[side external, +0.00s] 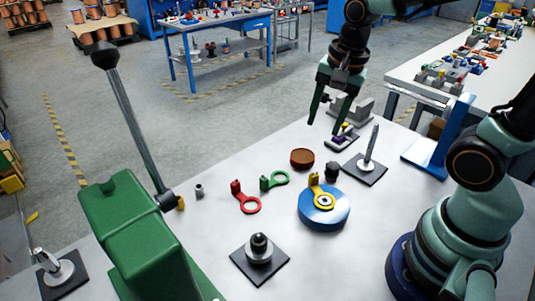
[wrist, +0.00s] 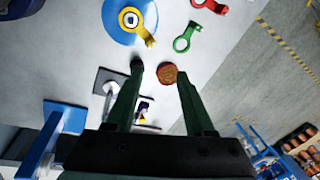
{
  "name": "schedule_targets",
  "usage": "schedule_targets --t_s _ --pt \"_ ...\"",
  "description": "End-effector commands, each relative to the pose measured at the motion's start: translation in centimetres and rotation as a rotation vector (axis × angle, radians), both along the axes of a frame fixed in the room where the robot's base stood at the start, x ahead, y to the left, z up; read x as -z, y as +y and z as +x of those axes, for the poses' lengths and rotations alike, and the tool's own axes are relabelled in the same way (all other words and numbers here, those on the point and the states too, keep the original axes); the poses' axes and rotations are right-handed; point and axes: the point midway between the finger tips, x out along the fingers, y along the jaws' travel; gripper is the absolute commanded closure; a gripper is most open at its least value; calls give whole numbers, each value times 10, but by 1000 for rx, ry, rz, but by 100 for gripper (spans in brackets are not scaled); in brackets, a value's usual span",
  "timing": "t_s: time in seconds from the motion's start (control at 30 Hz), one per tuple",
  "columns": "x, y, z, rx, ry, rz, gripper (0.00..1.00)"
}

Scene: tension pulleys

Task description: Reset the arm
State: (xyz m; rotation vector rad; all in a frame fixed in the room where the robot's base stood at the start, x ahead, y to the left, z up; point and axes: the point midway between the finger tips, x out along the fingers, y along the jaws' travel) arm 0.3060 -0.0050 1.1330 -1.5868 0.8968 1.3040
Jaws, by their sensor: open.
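My gripper (side external: 330,112) is open and empty, raised above the far part of the grey table (side external: 218,232). Its two green fingers also show spread apart in the wrist view (wrist: 158,78). The arm reaches in from the upper right of the side view. A blue round disc (side external: 333,219) with a yellow ring-shaped part (side external: 323,201) on it sits in the middle of the table. A red ring part (side external: 247,203) and a green ring part (side external: 277,180) lie to its left. No finger touches any of these.
A brown round dish (side external: 302,158), a black knob (side external: 332,171) and an upright pin on a dark plate (side external: 365,172) stand near the gripper. A green machine with a long lever (side external: 140,230) stands at left. A blue bracket (side external: 440,150) stands at right. The table's front centre holds a black-based spindle (side external: 260,258).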

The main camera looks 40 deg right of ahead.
Motion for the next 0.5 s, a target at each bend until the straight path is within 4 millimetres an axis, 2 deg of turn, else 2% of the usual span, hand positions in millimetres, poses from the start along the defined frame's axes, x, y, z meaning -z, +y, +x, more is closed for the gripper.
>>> schedule_targets --t_s 0.3,0.5 --pt "-34 3 -13 -718 -184 -214 46" --pt "-45 5 -19 -1027 -246 -350 46"
